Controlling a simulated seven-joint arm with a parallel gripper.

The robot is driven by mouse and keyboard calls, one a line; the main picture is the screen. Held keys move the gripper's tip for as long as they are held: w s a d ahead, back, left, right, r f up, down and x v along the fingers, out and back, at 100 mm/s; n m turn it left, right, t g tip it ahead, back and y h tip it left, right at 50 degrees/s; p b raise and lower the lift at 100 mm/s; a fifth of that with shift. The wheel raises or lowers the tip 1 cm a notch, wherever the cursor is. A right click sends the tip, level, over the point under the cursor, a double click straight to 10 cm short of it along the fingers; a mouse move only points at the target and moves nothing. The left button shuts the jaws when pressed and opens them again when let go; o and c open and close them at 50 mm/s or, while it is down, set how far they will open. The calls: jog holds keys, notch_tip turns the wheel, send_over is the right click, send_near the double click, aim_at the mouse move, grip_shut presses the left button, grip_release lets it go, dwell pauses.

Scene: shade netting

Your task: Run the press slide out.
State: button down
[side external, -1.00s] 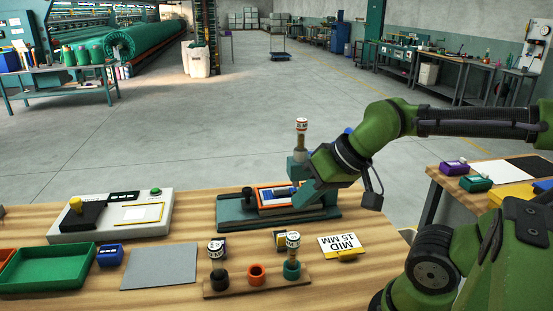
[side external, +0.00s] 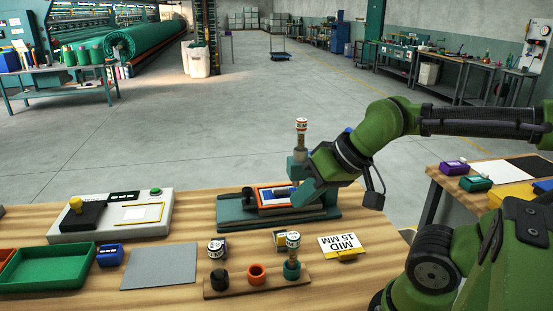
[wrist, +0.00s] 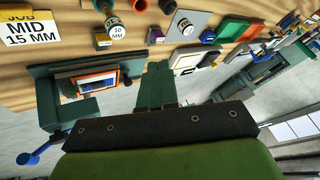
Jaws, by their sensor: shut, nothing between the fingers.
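The teal press (side external: 230,212) stands at the middle of the bench, with a capped tool upright on its column. An orange-framed tray (side external: 262,200) with a blue and white inside sits on the press slide, partly hidden by my gripper. A dark knob (side external: 248,193) is at the left end. In the wrist view the tray (wrist: 108,78) shows inside the press, left of my fingers. My gripper (wrist: 158,66) is shut and empty. In the side view its fingers (side external: 298,202) slant down in front of the press's right part; whether they touch it I cannot tell.
A wooden holder (side external: 225,289) with ring seats and labelled stamps stands in front, beside the "MID 15 MM" card (side external: 340,246). A grey plate (side external: 160,267), blue box (side external: 110,256), green tray (side external: 45,266) and grey device (side external: 135,229) are at the left.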

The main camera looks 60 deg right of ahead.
aim_at(247, 190)
jog(key=c, duration=1.8)
grip_release()
